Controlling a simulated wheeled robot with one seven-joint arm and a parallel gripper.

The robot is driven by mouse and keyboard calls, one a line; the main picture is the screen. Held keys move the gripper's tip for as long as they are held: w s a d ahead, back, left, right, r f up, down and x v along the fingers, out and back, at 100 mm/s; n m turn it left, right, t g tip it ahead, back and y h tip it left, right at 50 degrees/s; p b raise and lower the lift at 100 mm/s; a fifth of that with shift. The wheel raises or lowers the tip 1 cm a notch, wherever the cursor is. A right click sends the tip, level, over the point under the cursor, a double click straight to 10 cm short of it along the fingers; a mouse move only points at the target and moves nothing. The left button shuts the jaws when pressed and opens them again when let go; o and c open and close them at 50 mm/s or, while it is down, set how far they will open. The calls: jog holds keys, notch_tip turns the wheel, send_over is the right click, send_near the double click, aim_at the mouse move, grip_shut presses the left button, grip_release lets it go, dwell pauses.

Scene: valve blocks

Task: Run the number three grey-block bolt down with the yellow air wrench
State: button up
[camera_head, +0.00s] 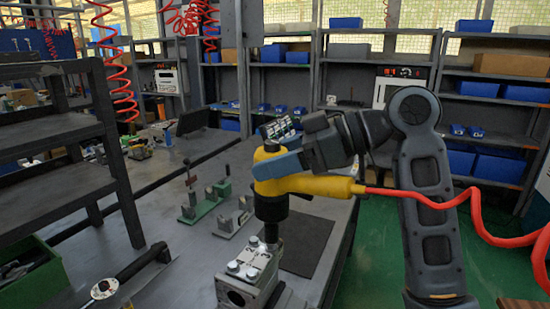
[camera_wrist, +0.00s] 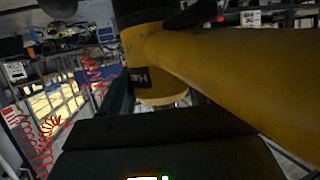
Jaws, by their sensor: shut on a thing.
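The yellow air wrench (camera_head: 318,186) is held upright by my gripper (camera_head: 280,164), which is shut around its yellow body. Its black nose points down over the grey valve block (camera_head: 240,287). The socket end (camera_head: 271,232) is at the bolts on the block's top; I cannot tell whether it is seated on a bolt head. Several bright bolt heads (camera_head: 234,266) show on the top face beside it. In the wrist view the yellow wrench (camera_wrist: 220,75) fills the upper part, and the bolts are hidden.
A red air hose (camera_head: 470,222) runs from the wrench handle to the right. Green and grey clamp fixtures (camera_head: 205,205) stand behind the block on the bench. A dark mat (camera_head: 300,243) lies right of the block. A dark shelf rack (camera_head: 60,140) stands at left.

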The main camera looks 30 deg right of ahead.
aim_at(275, 142)
jog(key=shift+f+b, duration=0.55)
jog(key=shift+f, duration=0.6)
dwell(3.7)
jog(key=shift+r, duration=0.15)
dwell(0.7)
jog(key=shift+r+p, duration=0.55)
jog(key=shift+r, duration=0.1)
notch_tip(275, 142, up, 6)
jog(key=p, duration=0.4)
jog(key=shift+p, duration=0.3)
dwell(0.5)
